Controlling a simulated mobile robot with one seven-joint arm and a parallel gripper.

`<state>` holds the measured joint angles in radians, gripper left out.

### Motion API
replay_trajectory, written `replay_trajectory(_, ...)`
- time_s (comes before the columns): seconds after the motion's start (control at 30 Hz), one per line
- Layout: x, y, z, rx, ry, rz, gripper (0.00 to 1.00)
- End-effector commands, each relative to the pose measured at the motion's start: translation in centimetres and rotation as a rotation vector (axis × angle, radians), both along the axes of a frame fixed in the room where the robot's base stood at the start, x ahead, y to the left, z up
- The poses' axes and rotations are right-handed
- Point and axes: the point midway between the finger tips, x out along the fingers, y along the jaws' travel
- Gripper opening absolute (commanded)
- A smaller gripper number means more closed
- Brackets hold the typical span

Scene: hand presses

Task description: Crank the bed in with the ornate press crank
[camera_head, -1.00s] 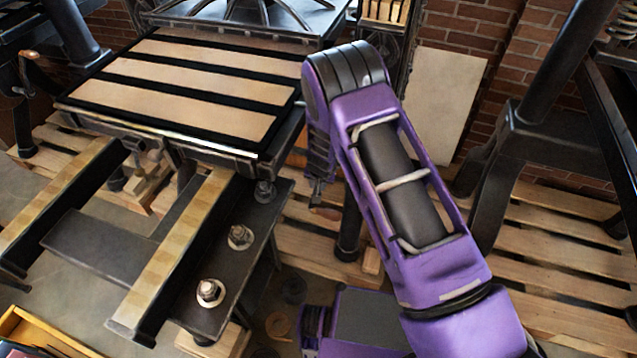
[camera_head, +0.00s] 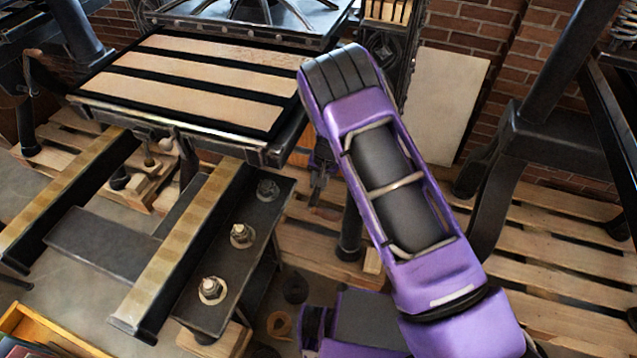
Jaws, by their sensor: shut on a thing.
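The press bed (camera_head: 190,78) is a dark flat plate with pale strips across it. It lies on two rails (camera_head: 185,245), its back edge close to the ornate press frame (camera_head: 250,15) at the top. My purple arm crosses the picture right of the bed. Only a small dark part of my gripper (camera_head: 318,182) shows below the arm's bend, beside the bed's right side. It is shut on the crank, which is mostly hidden behind my arm, so its angle cannot be told.
Another press stands at the right on wooden pallets (camera_head: 560,235), and part of one is at the left edge. A pale board (camera_head: 445,105) leans on the brick wall. A yellow-edged box (camera_head: 40,330) is at bottom left.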

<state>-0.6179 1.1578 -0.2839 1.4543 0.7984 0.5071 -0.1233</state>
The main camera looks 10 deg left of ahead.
Motion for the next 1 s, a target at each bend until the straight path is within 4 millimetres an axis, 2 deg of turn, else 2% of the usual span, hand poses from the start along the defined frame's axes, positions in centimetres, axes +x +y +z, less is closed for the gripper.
replay_trajectory(0.17, -0.3, 0.4, 0.1, 0.006, 0.009, 0.003, 0.00)
replay_trajectory(0.2, -0.3, 0.4, 0.1, 0.006, 0.009, 0.003, 0.32)
replay_trajectory(0.33, -0.2, 0.3, 0.1, 0.005, 0.006, 0.003, 0.55)
replay_trajectory(0.73, -0.1, 0.1, -0.1, 0.000, -0.015, 0.002, 0.55)
replay_trajectory(1.0, 0.2, 0.0, -1.0, -0.019, -0.142, 0.000, 0.55)
